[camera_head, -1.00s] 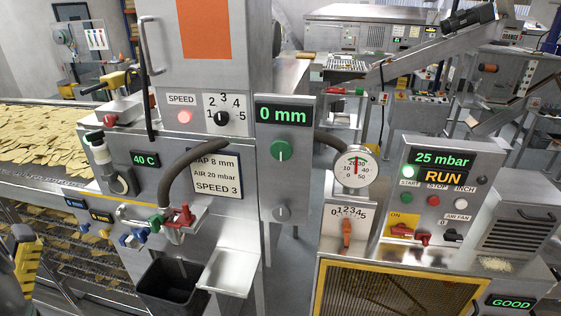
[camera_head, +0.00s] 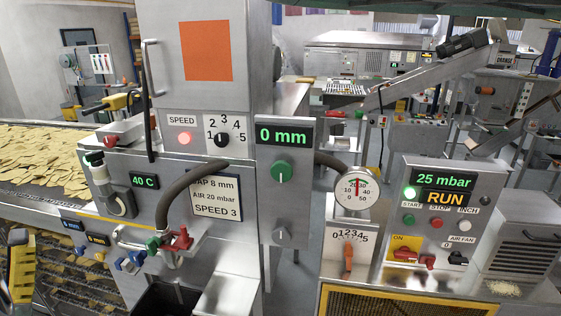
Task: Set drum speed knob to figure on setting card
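The drum speed knob (camera_head: 222,139) is a black dial on a white plate marked 1 to 5, labelled SPEED (camera_head: 182,121), on the grey machine. Its pointer is too small to read surely. The setting card (camera_head: 217,197) is below it, a white sheet reading AIR 20 mbar and SPEED 3; its top line ends in 8 mm, and the grey hose covers part of it. No part that I can surely call my gripper shows. A yellow-and-black part (camera_head: 21,270) stands at the lower left edge; I cannot tell what it belongs to.
A red lamp (camera_head: 184,139) is left of the knob. The grey hose (camera_head: 190,183) bulges below it. A panel with a 0 mm display (camera_head: 284,135) and green knob (camera_head: 281,171) stands to the right. A door handle (camera_head: 149,68) sticks out upper left.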

